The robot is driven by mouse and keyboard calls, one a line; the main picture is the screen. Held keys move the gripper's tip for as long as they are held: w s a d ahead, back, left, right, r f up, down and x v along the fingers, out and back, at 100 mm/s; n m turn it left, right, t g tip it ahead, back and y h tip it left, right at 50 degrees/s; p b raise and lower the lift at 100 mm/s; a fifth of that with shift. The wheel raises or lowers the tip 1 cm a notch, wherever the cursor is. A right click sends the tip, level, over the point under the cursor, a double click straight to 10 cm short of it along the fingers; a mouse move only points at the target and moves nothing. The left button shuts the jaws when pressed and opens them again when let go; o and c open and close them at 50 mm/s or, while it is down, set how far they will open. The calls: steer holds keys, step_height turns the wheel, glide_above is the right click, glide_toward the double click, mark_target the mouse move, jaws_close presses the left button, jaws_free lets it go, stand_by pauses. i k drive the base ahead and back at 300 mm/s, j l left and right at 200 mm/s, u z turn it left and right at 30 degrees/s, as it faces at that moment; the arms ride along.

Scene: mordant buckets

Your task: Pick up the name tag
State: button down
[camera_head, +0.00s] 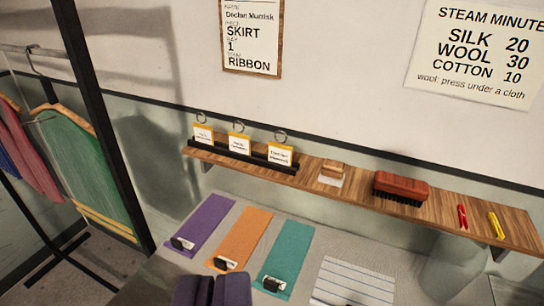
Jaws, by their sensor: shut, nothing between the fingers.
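Three white tags with yellow-orange tops and wire rings stand upright in a black rack (238,159) on the wooden shelf: a left tag (203,135), a middle tag (239,146) and a right tag (280,155). Each carries small dark print; I cannot read the names surely. My gripper (212,290) appears as two dark purple blocks side by side at the bottom edge, cut off by the frame. It is shut and empty, in front of and below the shelf, well apart from the tags.
The shelf also bears a small wooden block (332,171), a brown brush (401,188), a red peg (462,216) and a yellow peg (496,225). Below lie purple (205,224), orange (241,236) and teal (286,255) strips with black clips. A garment rack (104,122) stands left.

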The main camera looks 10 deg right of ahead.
mark_target(278, 153)
steer(key=i+j+z, duration=0.3)
steer(key=i, duration=0.25)
steer(key=i+j+z, duration=0.35)
steer(key=i+j, duration=0.15)
